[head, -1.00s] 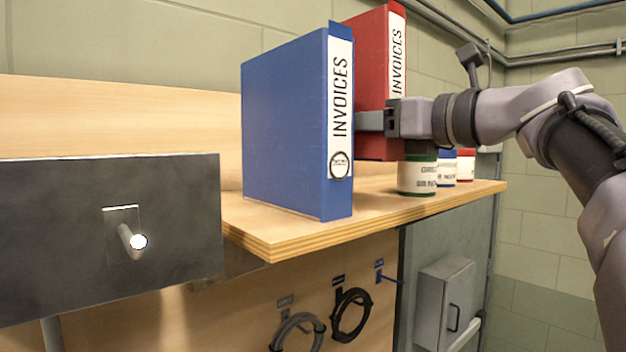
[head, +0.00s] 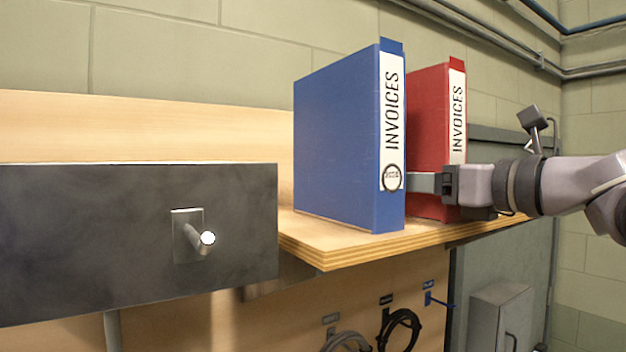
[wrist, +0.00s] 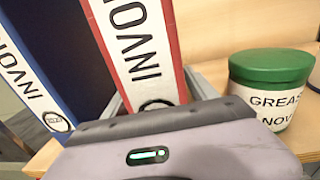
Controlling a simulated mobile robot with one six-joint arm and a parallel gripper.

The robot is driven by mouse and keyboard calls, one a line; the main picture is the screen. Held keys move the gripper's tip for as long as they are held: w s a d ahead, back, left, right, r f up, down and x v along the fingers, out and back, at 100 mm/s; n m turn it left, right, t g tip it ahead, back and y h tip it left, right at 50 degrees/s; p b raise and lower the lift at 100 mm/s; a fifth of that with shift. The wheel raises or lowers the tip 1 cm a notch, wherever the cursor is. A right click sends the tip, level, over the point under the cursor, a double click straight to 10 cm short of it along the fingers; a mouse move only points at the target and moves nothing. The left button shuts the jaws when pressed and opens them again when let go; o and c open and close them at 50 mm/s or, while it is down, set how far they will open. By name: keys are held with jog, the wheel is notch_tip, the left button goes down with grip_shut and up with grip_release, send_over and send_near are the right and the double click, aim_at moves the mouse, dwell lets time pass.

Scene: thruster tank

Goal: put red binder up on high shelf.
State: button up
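The red binder (head: 430,130) stands upright at the shelf (head: 330,250), to the right of the blue binder (head: 345,145), its white INVOICES spine facing out. Its bottom is at about shelf height; I cannot tell whether it rests fully on the board. My gripper (head: 428,184) is at the lower part of the spine, one finger on each side. In the wrist view the fingers (wrist: 155,98) flank the red binder (wrist: 165,45) closely and look shut on it. The binder's lower end is hidden behind my gripper there.
The blue binder (wrist: 70,50) is close on the left in the wrist view. A green-lidded grease tin (wrist: 270,85) stands close on the right. A dark panel with a metal peg (head: 200,238) is left of the shelf. Cable coils (head: 400,330) hang below.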

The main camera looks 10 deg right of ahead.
jog(key=shift+s, duration=0.1)
jog(key=shift+d+r, duration=0.1)
jog(key=shift+r, duration=0.15)
jog(key=b+v, duration=0.2)
jog(key=v, duration=1)
jog(key=shift+f, duration=0.1)
